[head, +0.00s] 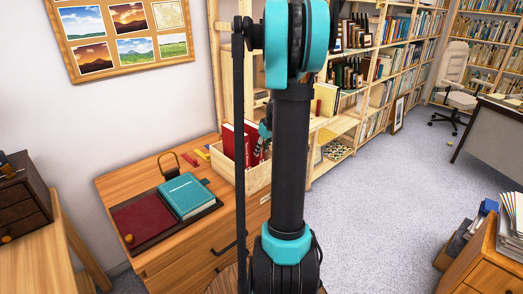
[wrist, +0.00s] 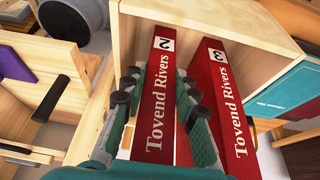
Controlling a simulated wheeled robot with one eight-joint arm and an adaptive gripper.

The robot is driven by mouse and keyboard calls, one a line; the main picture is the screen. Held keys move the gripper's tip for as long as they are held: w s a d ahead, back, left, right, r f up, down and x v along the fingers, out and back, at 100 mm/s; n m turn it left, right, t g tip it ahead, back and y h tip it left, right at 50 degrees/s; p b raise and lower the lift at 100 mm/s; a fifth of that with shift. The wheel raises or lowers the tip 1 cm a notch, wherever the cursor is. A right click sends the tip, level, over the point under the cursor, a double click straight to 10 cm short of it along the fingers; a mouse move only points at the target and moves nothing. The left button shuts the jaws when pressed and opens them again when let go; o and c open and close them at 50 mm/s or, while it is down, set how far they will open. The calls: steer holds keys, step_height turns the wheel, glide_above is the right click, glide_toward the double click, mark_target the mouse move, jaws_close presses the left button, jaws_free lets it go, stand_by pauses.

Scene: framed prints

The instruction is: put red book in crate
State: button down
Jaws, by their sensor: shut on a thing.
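A light wooden crate (head: 256,183) stands on the wooden desk, partly hidden behind my arm; its wall also shows in the wrist view (wrist: 262,22). Two red books with "Tovend Rivers" on their spines are at the crate. The one marked 3 (wrist: 228,100) stands beside the one marked 2 (wrist: 158,95), with a gap between them. My gripper (wrist: 158,100) is shut on the book marked 2, one finger on each side of it. That book's far end is within the crate's walls; whether it touches the bottom is hidden.
A teal book (head: 187,195) and a dark red flat item (head: 148,220) lie on a dark tray left of the crate. A brass-coloured padlock shape (head: 168,163) stands behind them. Bookshelves (head: 345,80) rise behind. Open carpet (head: 400,190) lies to the right.

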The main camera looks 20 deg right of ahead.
steer(key=c, duration=1.2)
jaws_free()
steer(key=v, duration=1.2)
steer(key=s+a+f+m, duration=0.1)
steer(key=s+a+f, duration=0.4)
steer(key=s+a, duration=0.1)
steer(key=s+a+f+m+h, duration=0.1)
steer(key=s+a+f, duration=0.4)
steer(key=s+a, duration=0.2)
steer(key=s+a+f+m, duration=0.2)
steer(key=s+a+f, duration=0.3)
steer(key=s, duration=0.5)
steer(key=shift+a+f+h, duration=0.1)
steer(key=shift+a+h, duration=0.2)
steer(key=shift+a, duration=0.4)
